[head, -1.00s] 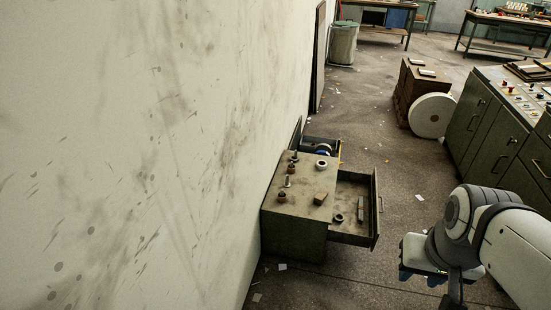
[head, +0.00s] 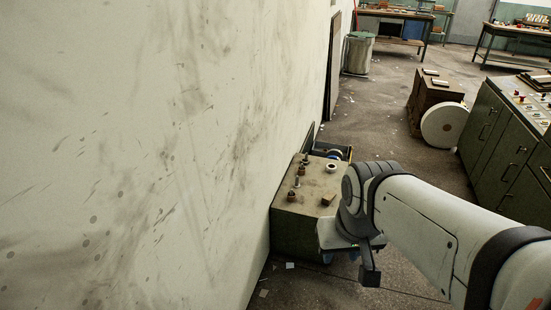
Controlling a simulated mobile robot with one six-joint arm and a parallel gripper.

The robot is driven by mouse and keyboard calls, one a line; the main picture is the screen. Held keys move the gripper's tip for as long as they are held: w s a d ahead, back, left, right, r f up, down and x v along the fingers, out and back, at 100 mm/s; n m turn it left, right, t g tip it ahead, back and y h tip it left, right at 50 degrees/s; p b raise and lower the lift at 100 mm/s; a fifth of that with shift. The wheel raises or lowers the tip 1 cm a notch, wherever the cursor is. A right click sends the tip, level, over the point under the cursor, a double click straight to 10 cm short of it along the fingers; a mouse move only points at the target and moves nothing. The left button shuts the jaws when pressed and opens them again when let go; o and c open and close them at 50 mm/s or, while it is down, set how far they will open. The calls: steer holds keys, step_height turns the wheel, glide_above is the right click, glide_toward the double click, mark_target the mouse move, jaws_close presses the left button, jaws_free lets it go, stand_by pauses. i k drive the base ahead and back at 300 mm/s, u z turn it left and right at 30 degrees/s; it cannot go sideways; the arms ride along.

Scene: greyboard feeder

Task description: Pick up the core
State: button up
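A low green cabinet (head: 296,235) stands against the wall with small parts on its top. A short pale ring with a dark hole (head: 331,167) sits near the back right corner of the top; it may be the core, but I cannot tell for sure. My gripper (head: 340,257) hangs at the cabinet's front right, to the right of and nearer than the parts. Its fingers are mostly hidden under the wrist, so its opening does not show. The cabinet's open drawer is hidden behind my arm.
Several small brown and metal parts (head: 292,196) and a brown block (head: 328,199) share the cabinet top. Behind it is a dark bin (head: 346,152) holding a roll. A large white roll (head: 443,126) and a green console (head: 500,150) stand to the right, with open floor between.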

mark_target(290, 199)
steer(key=z, duration=0.05)
steer(key=i, duration=1.65)
steer(key=u, duration=0.05)
